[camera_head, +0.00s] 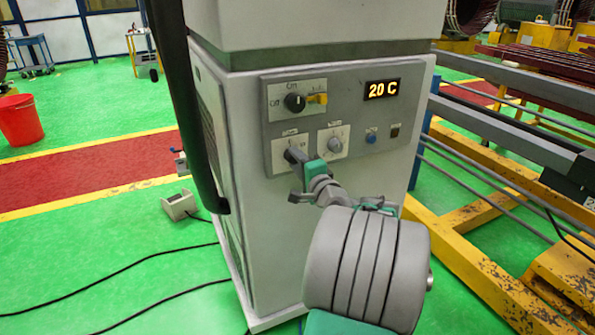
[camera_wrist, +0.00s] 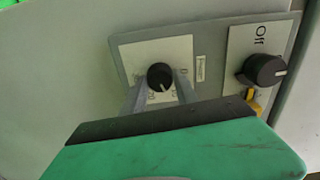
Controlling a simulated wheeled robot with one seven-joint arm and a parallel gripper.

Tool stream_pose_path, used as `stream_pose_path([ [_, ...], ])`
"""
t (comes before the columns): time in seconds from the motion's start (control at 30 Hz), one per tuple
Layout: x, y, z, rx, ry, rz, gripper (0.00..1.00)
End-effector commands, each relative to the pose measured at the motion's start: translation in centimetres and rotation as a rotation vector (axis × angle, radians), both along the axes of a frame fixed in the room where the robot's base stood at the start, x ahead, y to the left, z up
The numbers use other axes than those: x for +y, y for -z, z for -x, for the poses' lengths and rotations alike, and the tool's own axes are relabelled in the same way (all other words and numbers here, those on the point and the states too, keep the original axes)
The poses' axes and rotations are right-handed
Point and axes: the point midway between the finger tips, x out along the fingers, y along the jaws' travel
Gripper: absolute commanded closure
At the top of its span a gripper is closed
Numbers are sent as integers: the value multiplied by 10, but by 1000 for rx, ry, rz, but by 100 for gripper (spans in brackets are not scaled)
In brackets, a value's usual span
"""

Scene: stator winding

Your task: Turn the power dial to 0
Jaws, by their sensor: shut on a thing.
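The power dial is a small round black knob (camera_wrist: 160,76) on a white square plate (camera_wrist: 150,50), seen in the wrist view. A white pointer mark shows on its lower side, turned away from the "0" at its right. My gripper (camera_wrist: 161,86) has one grey finger on each side of the knob and is shut on it. In the head view my gripper (camera_head: 296,163) reaches the lower left plate (camera_head: 279,146) of the control panel and hides most of the dial there.
Above sits a large black Off/On switch (camera_head: 294,102) with a yellow piece (camera_head: 317,99) beside it. A second dial (camera_head: 334,145) is close at the right, then a blue button (camera_head: 371,137). The display (camera_head: 382,89) reads 20 C. Yellow framework (camera_head: 480,262) stands right of the cabinet.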

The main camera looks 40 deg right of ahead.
Motion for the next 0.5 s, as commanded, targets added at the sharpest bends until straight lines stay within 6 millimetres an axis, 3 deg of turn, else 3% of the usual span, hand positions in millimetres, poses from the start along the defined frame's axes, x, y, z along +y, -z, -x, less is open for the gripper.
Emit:
stream_pose_path([
  [0.5, 0, 7, 0, 137, 0, 473, 100],
])
